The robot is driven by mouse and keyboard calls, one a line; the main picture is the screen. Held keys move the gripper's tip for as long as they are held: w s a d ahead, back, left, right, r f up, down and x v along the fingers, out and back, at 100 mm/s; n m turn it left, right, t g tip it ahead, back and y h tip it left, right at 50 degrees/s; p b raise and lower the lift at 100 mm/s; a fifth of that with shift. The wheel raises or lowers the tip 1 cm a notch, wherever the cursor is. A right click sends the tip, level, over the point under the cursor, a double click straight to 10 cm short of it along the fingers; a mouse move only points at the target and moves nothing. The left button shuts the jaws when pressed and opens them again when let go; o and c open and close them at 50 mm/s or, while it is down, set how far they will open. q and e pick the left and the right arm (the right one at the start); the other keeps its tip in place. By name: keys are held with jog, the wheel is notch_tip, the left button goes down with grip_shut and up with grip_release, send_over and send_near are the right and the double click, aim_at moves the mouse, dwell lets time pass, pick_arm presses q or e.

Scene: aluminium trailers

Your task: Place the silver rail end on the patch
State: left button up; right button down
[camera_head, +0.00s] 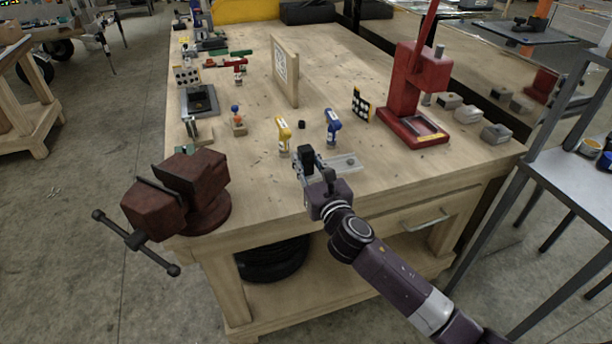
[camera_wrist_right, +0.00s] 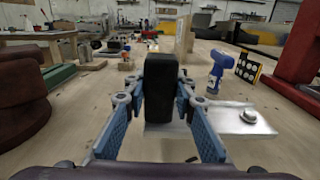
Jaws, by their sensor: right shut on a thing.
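My right gripper (camera_head: 308,164) is low over the near part of the wooden workbench. In the right wrist view its blue-padded fingers (camera_wrist_right: 160,105) close on the sides of an upright black block (camera_wrist_right: 160,85). The block also shows in the head view (camera_head: 306,154). A flat silver plate (camera_wrist_right: 235,117) with a round knob lies just beyond and right of the block. It also shows in the head view (camera_head: 342,164). I cannot tell whether block and plate are joined, or which is the silver rail end. No patch can be made out for certain. My left gripper is not in view.
A yellow tool (camera_head: 284,135) and a blue tool (camera_head: 332,127) stand just beyond the gripper. A rusty vise (camera_head: 180,190) sits at the left corner and a red press (camera_head: 408,90) at the right. Bare bench lies right of the plate.

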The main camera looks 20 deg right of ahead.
aim_at(310, 180)
jog(key=shift+f+b, duration=0.6)
jog(key=shift+f, duration=1.55)
jog(key=c, duration=1.6)
grip_release()
jog(key=shift+f, duration=0.15)
jog(key=s+b, duration=0.1)
jog(key=s, duration=1.1)
jog(key=shift+d, duration=0.2)
